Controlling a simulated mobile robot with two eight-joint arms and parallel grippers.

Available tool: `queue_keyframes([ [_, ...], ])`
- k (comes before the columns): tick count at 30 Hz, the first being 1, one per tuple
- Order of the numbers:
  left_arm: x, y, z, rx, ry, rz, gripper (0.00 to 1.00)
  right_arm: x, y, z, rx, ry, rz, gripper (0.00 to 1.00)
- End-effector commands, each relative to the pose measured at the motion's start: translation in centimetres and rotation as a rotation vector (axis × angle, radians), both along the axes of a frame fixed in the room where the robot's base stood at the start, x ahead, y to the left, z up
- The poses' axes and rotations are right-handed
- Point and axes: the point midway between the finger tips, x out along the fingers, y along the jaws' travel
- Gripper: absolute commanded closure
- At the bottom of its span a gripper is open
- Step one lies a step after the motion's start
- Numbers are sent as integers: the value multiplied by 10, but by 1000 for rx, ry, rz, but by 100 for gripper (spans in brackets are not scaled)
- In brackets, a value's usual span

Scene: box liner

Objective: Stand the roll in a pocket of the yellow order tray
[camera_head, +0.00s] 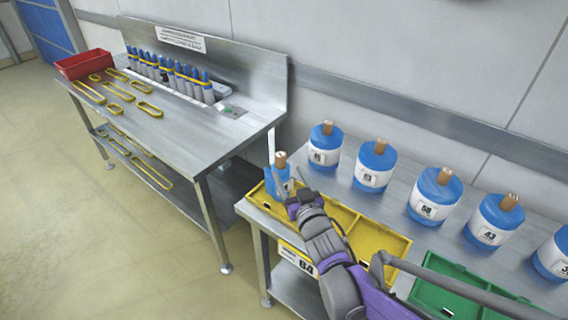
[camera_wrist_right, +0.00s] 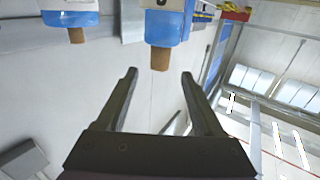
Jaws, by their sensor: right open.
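A blue roll with a white label and brown core (camera_head: 281,160) stands upright at the left end of the yellow order tray (camera_head: 381,238), seemingly in its left pocket; the tray wall and my gripper hide its lower part. My right gripper (camera_head: 289,183) is open at this roll, its fingers pointing towards it. In the right wrist view, which looks upside down, the roll's blue end (camera_wrist_right: 163,29) and core lie just beyond the gap between the open fingertips (camera_wrist_right: 159,74). I see no contact. My left gripper is out of view.
Several similar rolls (camera_head: 374,165) stand behind on the metal table. A green tray (camera_head: 440,295) lies right of the yellow one, partly behind my arm. A separate workbench (camera_head: 185,139) at left holds a red bin (camera_head: 84,64), yellow loops and blue-capped bottles. Floor is clear at left.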

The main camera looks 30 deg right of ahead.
Motion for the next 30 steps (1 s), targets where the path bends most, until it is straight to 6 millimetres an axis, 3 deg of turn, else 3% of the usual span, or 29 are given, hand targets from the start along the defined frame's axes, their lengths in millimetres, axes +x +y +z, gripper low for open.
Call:
queue_keyframes([
  [9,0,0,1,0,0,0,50,-13,4,-3,4,19,-4,31],
  [14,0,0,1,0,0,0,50,-36,20,-33,41,221,-34,31],
  [17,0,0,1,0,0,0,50,-72,43,-68,72,453,-30,31],
  [22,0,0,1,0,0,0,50,-153,89,-122,104,841,53,31],
  [27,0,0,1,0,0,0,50,-215,120,-146,110,1081,150,31],
  [30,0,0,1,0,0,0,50,-230,126,-151,112,1136,174,31],
])
